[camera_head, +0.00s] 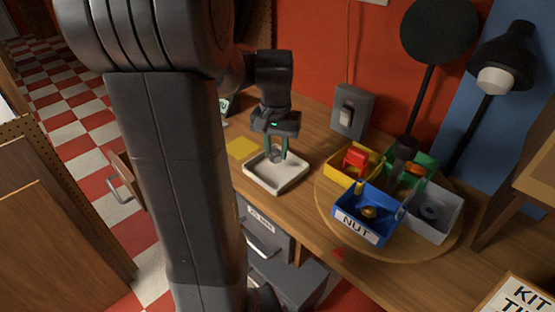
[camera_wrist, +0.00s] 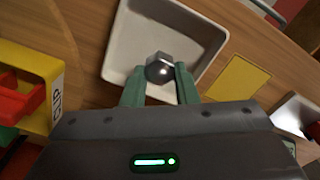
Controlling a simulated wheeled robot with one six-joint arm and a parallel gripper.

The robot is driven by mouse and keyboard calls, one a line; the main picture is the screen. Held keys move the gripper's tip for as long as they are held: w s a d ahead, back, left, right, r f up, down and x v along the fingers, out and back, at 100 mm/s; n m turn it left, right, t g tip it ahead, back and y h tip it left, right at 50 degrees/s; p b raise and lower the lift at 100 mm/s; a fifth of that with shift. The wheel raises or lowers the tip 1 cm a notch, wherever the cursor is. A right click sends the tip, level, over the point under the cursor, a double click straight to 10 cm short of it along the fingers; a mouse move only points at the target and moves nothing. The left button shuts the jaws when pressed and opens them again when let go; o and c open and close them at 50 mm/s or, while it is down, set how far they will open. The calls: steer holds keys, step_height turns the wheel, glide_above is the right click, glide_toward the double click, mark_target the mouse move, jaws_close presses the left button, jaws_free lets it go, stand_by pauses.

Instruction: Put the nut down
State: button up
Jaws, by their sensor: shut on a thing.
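My gripper (camera_head: 276,146) is shut on a nut, with the two green fingers pointing down over a white tray (camera_head: 262,182). In the wrist view the nut (camera_wrist: 160,68) is a grey metal piece pinched between the fingertips (camera_wrist: 160,82). The white tray also shows behind it in the wrist view (camera_wrist: 135,30), and its visible floor is bare. The nut appears over the tray's near part in the wrist view. I cannot tell how high it is above the tray floor.
A round wooden turntable (camera_head: 325,200) holds a blue bin (camera_head: 367,217) labelled NUT, a yellow bin (camera_head: 340,174), a green bin (camera_head: 428,164) and a grey bin (camera_head: 437,221). A yellow sheet (camera_head: 241,148) lies behind the tray. A lamp (camera_head: 498,75) stands at the back right.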

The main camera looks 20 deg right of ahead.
mark_target(276, 159)
steer(key=shift+f, duration=1.75)
steer(key=shift+f, duration=0.1)
steer(key=o, duration=1)
step_height(276, 159, up, 12)
steer(key=shift+r+p, duration=0.15)
steer(key=shift+p, duration=0.15)
